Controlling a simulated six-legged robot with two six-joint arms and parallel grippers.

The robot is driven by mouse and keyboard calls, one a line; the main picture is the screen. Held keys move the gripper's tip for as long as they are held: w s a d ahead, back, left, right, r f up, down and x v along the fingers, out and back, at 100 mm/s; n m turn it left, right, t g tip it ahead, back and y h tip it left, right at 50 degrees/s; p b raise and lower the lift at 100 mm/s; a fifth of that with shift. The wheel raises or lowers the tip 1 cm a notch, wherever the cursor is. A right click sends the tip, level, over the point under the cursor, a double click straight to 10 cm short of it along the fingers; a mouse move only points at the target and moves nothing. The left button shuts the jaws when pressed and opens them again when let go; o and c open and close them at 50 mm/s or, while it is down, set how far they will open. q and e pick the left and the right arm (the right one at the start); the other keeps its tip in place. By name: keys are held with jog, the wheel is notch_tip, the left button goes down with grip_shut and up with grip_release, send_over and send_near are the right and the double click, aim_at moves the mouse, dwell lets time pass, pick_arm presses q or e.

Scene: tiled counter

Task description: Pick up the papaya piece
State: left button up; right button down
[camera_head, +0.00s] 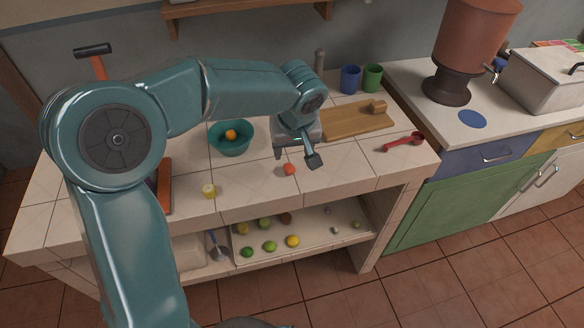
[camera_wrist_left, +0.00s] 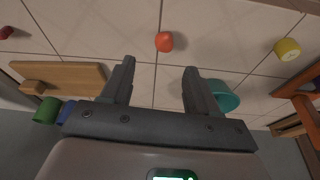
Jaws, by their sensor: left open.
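The papaya piece looks to be the small orange-red lump (camera_head: 289,169) on the tiled counter near its front edge. It also shows in the left wrist view (camera_wrist_left: 164,41), beyond the fingertips and roughly in line with the gap between them. My left gripper (camera_head: 296,158) is open and empty, just above and behind the piece in the head view, apart from it. Its two dark fingers also show in the left wrist view (camera_wrist_left: 158,66). My right gripper is in neither view.
A teal bowl (camera_head: 232,147) with an orange fruit (camera_head: 231,134) stands left of the gripper. A yellow piece (camera_head: 209,191) lies at the front left. A wooden board (camera_head: 350,122), a red scoop (camera_head: 405,142) and blue (camera_head: 350,79) and green (camera_head: 372,78) cups are to the right.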

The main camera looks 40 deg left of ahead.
aim_at(289, 166)
pick_arm(q)
jog(key=x, duration=0.7)
jog(key=shift+s+f+p, duration=0.1)
jog(key=shift+s+p, duration=0.2)
jog(key=shift+s, duration=0.05)
jog(key=shift+c, duration=0.2)
jog(key=c, duration=1.1)
